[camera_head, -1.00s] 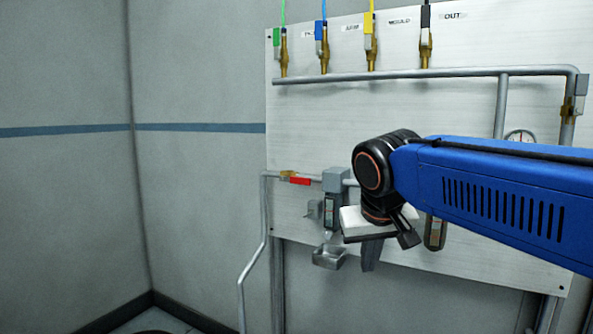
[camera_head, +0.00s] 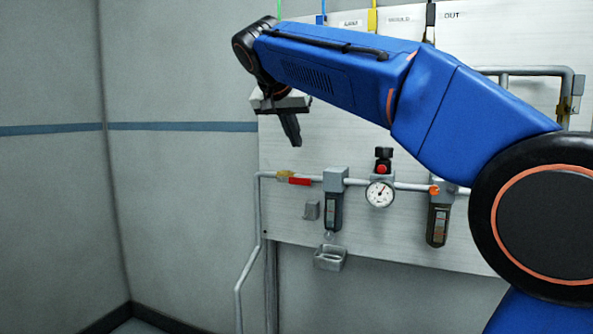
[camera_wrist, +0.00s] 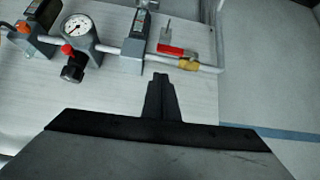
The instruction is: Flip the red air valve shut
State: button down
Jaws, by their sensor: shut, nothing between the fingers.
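The red air valve handle (camera_head: 300,181) lies along the horizontal grey pipe at the left of the white panel, beside its brass body (camera_head: 284,175). In the wrist view the red handle (camera_wrist: 177,51) and brass body (camera_wrist: 187,64) show just beyond the fingertips. My gripper (camera_head: 296,143) is shut and empty, pointing down above the valve and apart from it in the picture. Its closed fingers also show in the wrist view (camera_wrist: 160,80). The handle is in line with the pipe.
Right of the valve are a filter unit (camera_head: 334,205), a gauge (camera_head: 380,194) with a red-and-black knob and a second filter (camera_head: 438,222). A small metal cup (camera_head: 330,258) hangs below. The pipe (camera_head: 253,250) bends down at left. The wall left of the panel is clear.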

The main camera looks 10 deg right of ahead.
jog(key=shift+w+a+r+m, duration=0.3)
jog(key=shift+w+a+r, duration=0.35)
jog(key=shift+w+r, duration=0.05)
send_over(300, 181)
jog(key=s, duration=0.2)
notch_tip(300, 181, down, 10)
jog(key=shift+w+a+f, duration=0.25)
jog(key=shift+a+f, duration=0.15)
jog(key=shift+f, duration=0.15)
jog(key=shift+f, duration=0.1)
